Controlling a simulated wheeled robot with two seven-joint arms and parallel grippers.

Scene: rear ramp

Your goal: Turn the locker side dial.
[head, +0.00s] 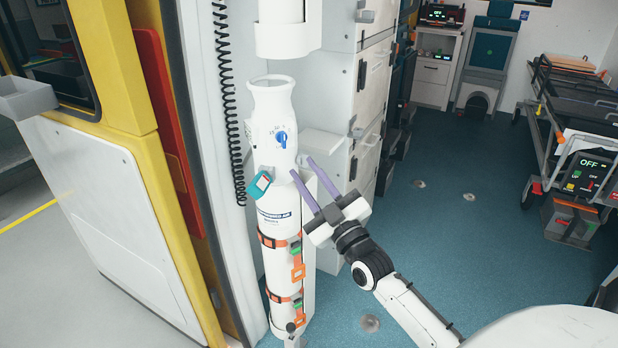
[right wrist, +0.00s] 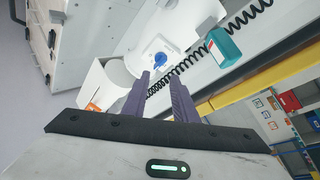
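A white cylinder unit (head: 277,222) stands upright by the door frame. The blue dial (head: 281,138) sits on its white upper body, with small markings around it. The dial also shows in the right wrist view (right wrist: 159,59), beyond the fingertips. My right gripper (head: 302,166) has two purple fingers with a gap between them and nothing held. In the head view its tips are below and to the right of the dial, apart from it. The fingers also show in the right wrist view (right wrist: 159,74). My left gripper is not in view.
A teal device (head: 261,184) hangs on the cylinder's left side, close to the dial. A black coiled cord (head: 230,110) hangs left of it. White cabinets (head: 368,90) stand behind. The blue floor (head: 450,240) to the right is mostly clear, with a stretcher (head: 580,100) beyond.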

